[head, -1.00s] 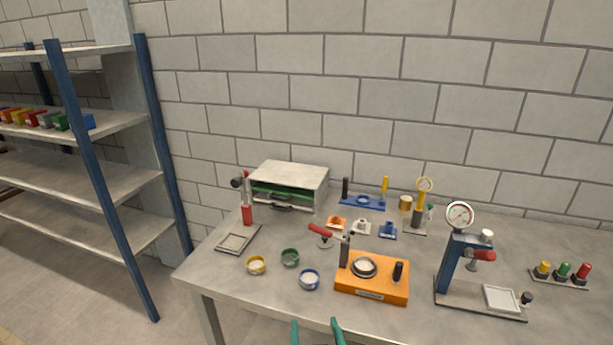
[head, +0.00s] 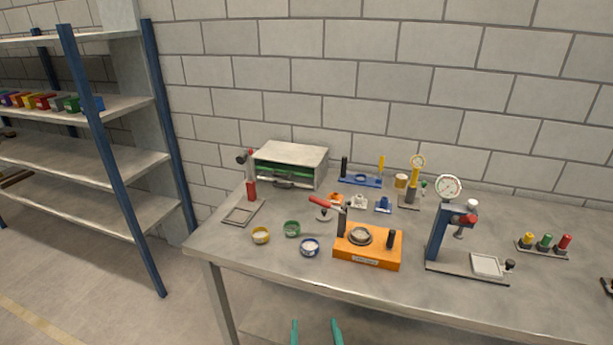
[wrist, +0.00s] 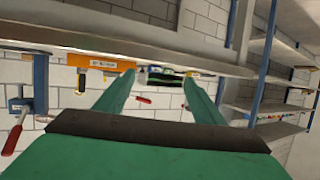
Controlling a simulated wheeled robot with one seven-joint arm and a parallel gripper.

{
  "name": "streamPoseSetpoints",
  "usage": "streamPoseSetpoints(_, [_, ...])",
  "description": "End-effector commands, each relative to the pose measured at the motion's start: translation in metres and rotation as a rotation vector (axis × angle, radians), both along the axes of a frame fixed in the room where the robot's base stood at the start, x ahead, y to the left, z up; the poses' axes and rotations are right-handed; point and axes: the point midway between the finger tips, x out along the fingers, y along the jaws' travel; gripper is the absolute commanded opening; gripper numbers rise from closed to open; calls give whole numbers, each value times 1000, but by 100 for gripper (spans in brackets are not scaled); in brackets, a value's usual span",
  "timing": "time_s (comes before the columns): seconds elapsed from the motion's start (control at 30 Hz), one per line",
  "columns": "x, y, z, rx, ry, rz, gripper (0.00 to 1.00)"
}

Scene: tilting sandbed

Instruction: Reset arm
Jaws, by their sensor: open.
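My gripper (head: 315,333) shows at the bottom edge of the head view as two green fingers held apart, with nothing between them. It is in front of the workbench (head: 400,285), apart from everything on it. In the wrist view my gripper's green fingers (wrist: 155,85) spread open and empty, and the bench and wall appear upside down. The rest of my arm is hidden below the head view.
On the bench stand an orange fixture (head: 367,247), a blue gauge press (head: 437,235), a grey cabinet (head: 290,165) and small yellow (head: 261,236), green (head: 292,229) and blue-rimmed (head: 310,247) cups. A shelf rack (head: 85,150) stands left; floor (head: 80,300) is clear.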

Motion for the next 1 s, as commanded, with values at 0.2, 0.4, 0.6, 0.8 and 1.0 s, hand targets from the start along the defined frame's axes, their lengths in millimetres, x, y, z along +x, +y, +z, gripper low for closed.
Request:
streamPoseSetpoints(0.2, [-25,2,-27,11,0,-20,63])
streamPoseSetpoints(0.4, [-68,5,-59,18,-10,-48,63])
streamPoseSetpoints(0.6, [-119,8,-85,19,-26,-69,63])
streamPoseSetpoints(0.8, [-175,10,-99,12,-42,-81,63])
streamPoseSetpoints(1.0, [-233,12,-102,1,-61,-84,63])
